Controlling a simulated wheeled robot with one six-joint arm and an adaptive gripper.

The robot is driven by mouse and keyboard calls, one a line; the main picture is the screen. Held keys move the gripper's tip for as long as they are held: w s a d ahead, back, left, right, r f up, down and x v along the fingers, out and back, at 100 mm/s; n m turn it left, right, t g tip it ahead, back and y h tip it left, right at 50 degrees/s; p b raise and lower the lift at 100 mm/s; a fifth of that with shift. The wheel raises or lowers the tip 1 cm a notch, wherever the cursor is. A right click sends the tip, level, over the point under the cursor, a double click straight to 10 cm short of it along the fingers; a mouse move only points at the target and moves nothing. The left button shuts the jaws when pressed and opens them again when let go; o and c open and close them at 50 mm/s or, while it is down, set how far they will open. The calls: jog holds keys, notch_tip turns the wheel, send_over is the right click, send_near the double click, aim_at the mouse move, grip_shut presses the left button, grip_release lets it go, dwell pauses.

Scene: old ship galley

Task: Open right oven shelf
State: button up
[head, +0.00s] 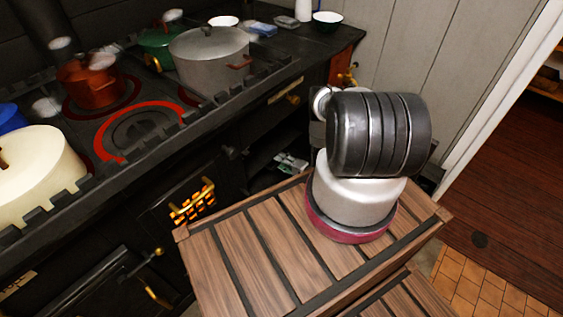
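The black stove (225,130) runs diagonally from lower left to the upper middle. At its right end, a dark front panel has a small brass knob (293,99). Below it is a dark recess (262,158) with a pale, crumpled-looking item (290,162) inside. I cannot tell whether this recess is the right oven shelf or whether a door there stands open; my arm hides part of this end. My gripper is not in view.
A glowing grate (192,203) is in the stove front. A lower-left door has a brass handle (157,296). On top stand a grey pot (208,55), a copper pot (90,85), a green pot (157,45) and a cream pot (38,175). Wooden floor (500,215) lies right.

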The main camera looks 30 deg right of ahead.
jog(key=shift+w+a+f, duration=0.1)
jog(key=shift+w+a, duration=0.05)
jog(key=shift+w, duration=0.1)
jog(key=shift+c, duration=0.3)
grip_shut()
jog(key=shift+s, duration=0.1)
